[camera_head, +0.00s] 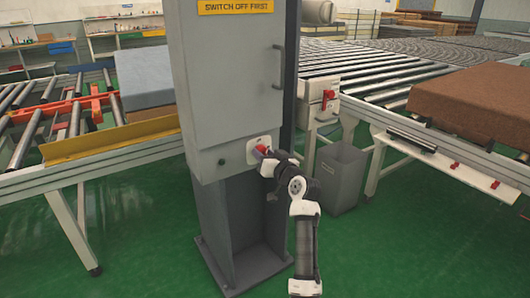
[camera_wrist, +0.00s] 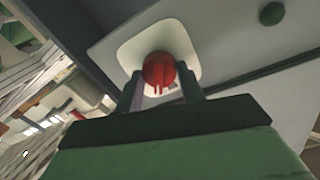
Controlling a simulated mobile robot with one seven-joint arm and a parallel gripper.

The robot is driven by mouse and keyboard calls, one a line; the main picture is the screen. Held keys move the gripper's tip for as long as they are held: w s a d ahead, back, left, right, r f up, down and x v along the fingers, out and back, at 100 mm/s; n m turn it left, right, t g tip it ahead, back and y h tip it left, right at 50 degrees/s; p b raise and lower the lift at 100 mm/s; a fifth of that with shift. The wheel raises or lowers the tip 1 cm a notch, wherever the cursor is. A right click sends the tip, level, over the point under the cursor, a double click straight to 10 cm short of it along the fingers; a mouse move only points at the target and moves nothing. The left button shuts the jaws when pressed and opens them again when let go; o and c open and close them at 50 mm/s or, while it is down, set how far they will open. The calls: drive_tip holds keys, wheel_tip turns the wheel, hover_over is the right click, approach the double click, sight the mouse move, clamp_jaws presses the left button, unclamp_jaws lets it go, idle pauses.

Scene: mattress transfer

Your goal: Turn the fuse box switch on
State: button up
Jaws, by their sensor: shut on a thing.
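The fuse box (camera_head: 232,85) is a tall grey cabinet on a dark grey stand, with a yellow "SWITCH OFF FIRST" label at its top. Its red rotary switch (camera_head: 264,148) sits on a white plate low on the front. In the wrist view the red switch (camera_wrist: 159,70) shows on its pale plate (camera_wrist: 188,42). My gripper (camera_head: 266,154) is at the switch; in the wrist view its two fingers (camera_wrist: 160,92) stand on either side of the red knob, shut on it. The knob's lower part is partly hidden between the fingers.
A green button (camera_wrist: 271,13) is on the cabinet, left of the switch in the head view. A grey bin (camera_head: 340,178) and a roller conveyor (camera_head: 375,75) stand to the right. Another red switch (camera_head: 327,95) is on a box there. A yellow rail (camera_head: 110,138) is at left.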

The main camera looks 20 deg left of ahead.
drive_tip(key=m+p, duration=0.3)
drive_tip(key=m, duration=0.3)
drive_tip(key=shift+w+r+g, duration=0.1)
drive_tip(key=shift+g, duration=0.3)
drive_tip(key=m+p, duration=0.3)
drive_tip(key=m, duration=0.2)
drive_tip(key=shift+d+y+p, duration=0.1)
drive_tip(key=shift+y+p, duration=0.2)
drive_tip(key=shift+p, duration=0.05)
drive_tip(key=shift+m, duration=0.3)
drive_tip(key=o, duration=1)
drive_tip(key=shift+d, duration=0.1)
drive_tip(key=b+v, duration=0.3)
drive_tip(key=v, duration=1)
drive_tip(key=shift+d, duration=0.3)
